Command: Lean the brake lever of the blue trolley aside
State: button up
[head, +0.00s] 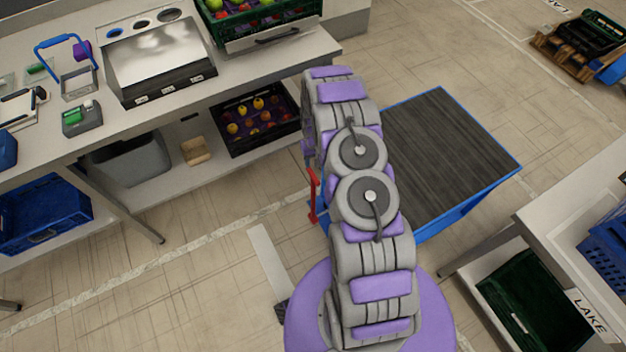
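The blue trolley (455,140) stands on the floor right of the middle, with a dark ribbed top and blue edges. My arm crosses in front of its left part and hides that side. A red lever (313,196), which looks like the brake lever, shows just left of my arm at the trolley's near left side. It looks roughly upright, and part of it may be hidden by the arm. My gripper cannot be made out; the arm's far end points away near the trolley's far left corner.
A workbench (262,58) with a lower shelf runs along the left and back. Under it are a dark crate of fruit (228,146) and a blue crate (45,213). Another table (545,215) stands close at right, above a green crate (535,305).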

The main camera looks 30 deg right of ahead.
aim_at(312, 180)
jog(key=f, duration=0.3)
jog(key=a+f+b, duration=0.1)
jog(key=f, duration=0.1)
jog(key=f+b, duration=0.1)
jog(key=f, duration=0.2)
jog(key=shift+a+f, duration=0.2)
jog(key=shift+f, duration=0.1)
jog(key=f, duration=0.2)
jog(key=d+f+b, duration=0.1)
jog(key=f, duration=0.2)
jog(key=shift+f, duration=0.35)
jog(key=shift+a, duration=0.35)
jog(key=shift+c, duration=0.4)
jog(key=shift+d, duration=0.25)
jog(key=c, duration=0.6)
jog(key=shift+a, duration=0.1)
grip_shut()
